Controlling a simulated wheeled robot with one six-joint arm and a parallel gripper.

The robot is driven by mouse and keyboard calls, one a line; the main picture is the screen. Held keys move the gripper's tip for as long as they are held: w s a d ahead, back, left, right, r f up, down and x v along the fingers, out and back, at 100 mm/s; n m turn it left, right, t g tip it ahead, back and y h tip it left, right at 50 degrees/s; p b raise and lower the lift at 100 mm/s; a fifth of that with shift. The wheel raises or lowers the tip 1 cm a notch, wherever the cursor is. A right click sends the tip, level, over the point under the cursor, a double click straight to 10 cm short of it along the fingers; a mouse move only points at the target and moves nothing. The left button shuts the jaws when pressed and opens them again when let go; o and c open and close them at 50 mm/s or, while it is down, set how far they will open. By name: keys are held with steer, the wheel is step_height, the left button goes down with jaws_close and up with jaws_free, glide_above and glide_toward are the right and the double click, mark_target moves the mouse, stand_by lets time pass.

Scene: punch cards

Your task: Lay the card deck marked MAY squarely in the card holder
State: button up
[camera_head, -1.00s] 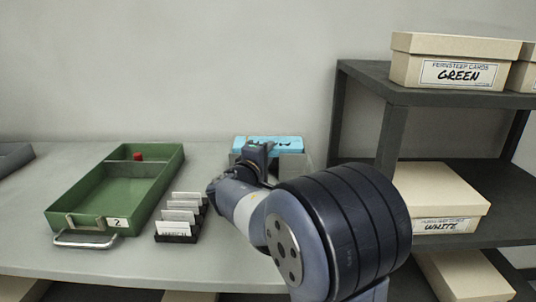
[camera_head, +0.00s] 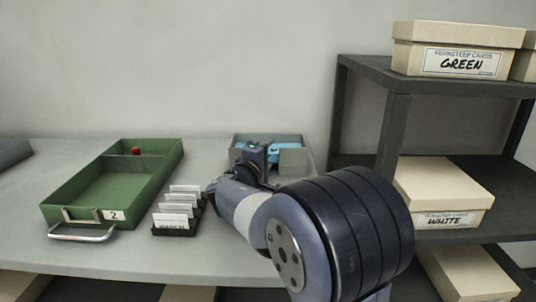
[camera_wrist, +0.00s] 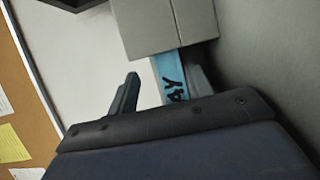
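The blue card deck (camera_head: 287,146) lies low inside the grey card holder (camera_head: 293,162) at the back right of the table, partly hidden by my arm. In the wrist view, the deck (camera_wrist: 173,92) shows as a blue strip with dark letters, of which "AY" is readable, beside the holder's grey wall (camera_wrist: 170,28). My gripper (camera_wrist: 162,78) has its fingers apart around the strip. A clear gap shows between the left finger and the deck; the right finger is close beside it, and contact there cannot be told. Whether the deck lies fully square is hidden.
A green tray (camera_head: 62,212) with a red item (camera_head: 136,151) stands on the left of the table. A black rack of white divider cards (camera_head: 176,222) stands before my arm. A dark shelf (camera_head: 388,130) with cream boxes stands to the right.

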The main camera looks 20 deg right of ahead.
steer(key=v, duration=1)
steer(key=shift+s+a, duration=0.25)
steer(key=shift+a, duration=0.05)
steer(key=shift+r+p, duration=0.1)
steer(key=shift+p, duration=0.2)
